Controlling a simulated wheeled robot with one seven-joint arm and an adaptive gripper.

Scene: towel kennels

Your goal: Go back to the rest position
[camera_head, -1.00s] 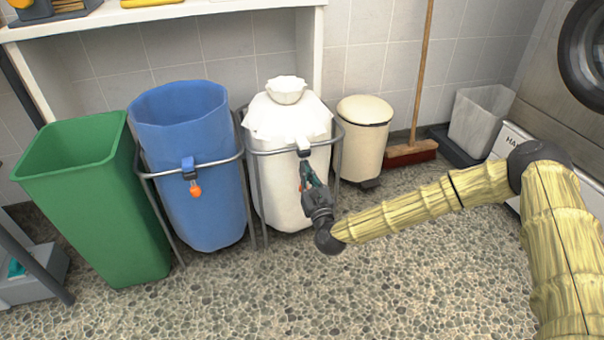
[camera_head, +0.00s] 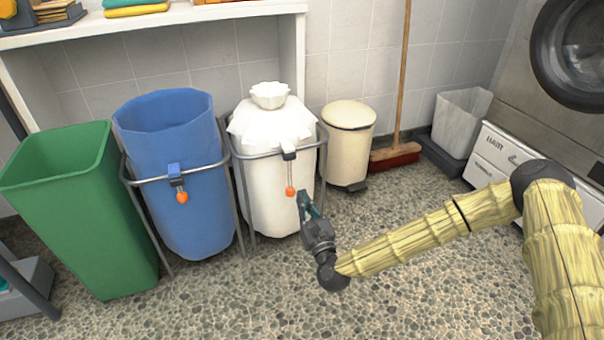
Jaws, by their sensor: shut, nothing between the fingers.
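My gripper (camera_head: 304,204) is shut and empty at the end of my straw-coloured arm. It is low in front of the white laundry bag (camera_head: 270,185), with its tip pointing up and away from me. The white bag hangs in a metal frame, gathered at the top into a ruffled knot. A white clip with an orange ball (camera_head: 290,191) hangs at the front of that frame. The ball shows just left of my fingertips, and I see a small gap between them.
A blue bag (camera_head: 180,180) in a frame and a green bin (camera_head: 85,215) stand at left. A cream pedal bin (camera_head: 348,150), a broom (camera_head: 396,155), a grey wastebasket (camera_head: 458,122) and a washing machine (camera_head: 575,60) are at right. The speckled floor in front is clear.

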